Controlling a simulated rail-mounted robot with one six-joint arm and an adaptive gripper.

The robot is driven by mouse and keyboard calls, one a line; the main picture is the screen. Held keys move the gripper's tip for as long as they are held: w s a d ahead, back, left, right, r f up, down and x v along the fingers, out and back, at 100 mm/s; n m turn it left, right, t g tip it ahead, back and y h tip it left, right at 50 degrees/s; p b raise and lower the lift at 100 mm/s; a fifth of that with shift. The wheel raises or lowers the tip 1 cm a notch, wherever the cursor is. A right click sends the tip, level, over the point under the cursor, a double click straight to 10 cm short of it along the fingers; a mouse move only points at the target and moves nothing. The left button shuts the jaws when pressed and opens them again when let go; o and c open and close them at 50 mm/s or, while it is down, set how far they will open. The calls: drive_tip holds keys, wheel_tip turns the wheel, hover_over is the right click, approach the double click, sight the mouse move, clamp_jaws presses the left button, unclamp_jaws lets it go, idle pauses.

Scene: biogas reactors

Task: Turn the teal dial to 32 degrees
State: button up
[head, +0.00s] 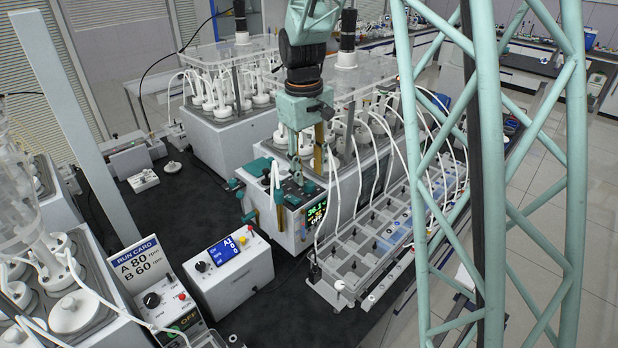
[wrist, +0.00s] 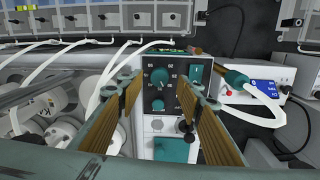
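The teal dial (wrist: 160,76) is on a dark panel (wrist: 172,92) with white scale marks around it, seen in the wrist view; its exact setting is too small to read. A smaller teal knob (wrist: 158,104) is beside it on the same panel. My gripper (wrist: 162,88) is open, its two tan ridged fingers on either side of the dial in the picture, with gaps between them and the dial. In the head view my gripper (head: 306,168) points down over the reactor's front, and the dial's face cannot be made out there.
A teal rocker-like part (wrist: 196,74) is right of the dial. White tubes hang close to my gripper, over a clear-lidded rack (head: 370,240). A white box with a blue screen (head: 223,251) stands front left; dark bench is free behind it.

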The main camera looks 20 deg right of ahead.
sight(307, 184)
wheel_tip(307, 184, up, 8)
drive_tip(key=shift+a, duration=0.25)
drive_tip(key=shift+s+r, duration=0.1)
drive_tip(key=shift+r, duration=0.05)
idle(0.6)
drive_tip(key=s+a+r+m+t+b, duration=0.15)
drive_tip(key=s+r, duration=0.25)
drive_tip(key=s, duration=0.5)
drive_tip(key=s+a+r+b, duration=0.3)
drive_tip(key=s, duration=0.7)
drive_tip(key=s+a+f+m+t+b, duration=0.1)
drive_tip(key=s+f+b, duration=0.1)
drive_tip(key=s, duration=0.9)
drive_tip(key=s+a+f+t+b, duration=0.1)
drive_tip(key=s+f+b, duration=0.1)
drive_tip(key=s, duration=0.9)
drive_tip(key=shift+a+f+m+y, duration=0.15)
drive_tip(key=shift+a+m+y, duration=0.15)
drive_tip(key=shift+a+m, duration=0.1)
drive_tip(key=shift+f+b, duration=0.1)
drive_tip(key=shift+b, duration=0.2)
idle(0.4)
wheel_tip(307, 184, down, 10)
drive_tip(key=b, duration=1)
drive_tip(key=shift+f, duration=0.15)
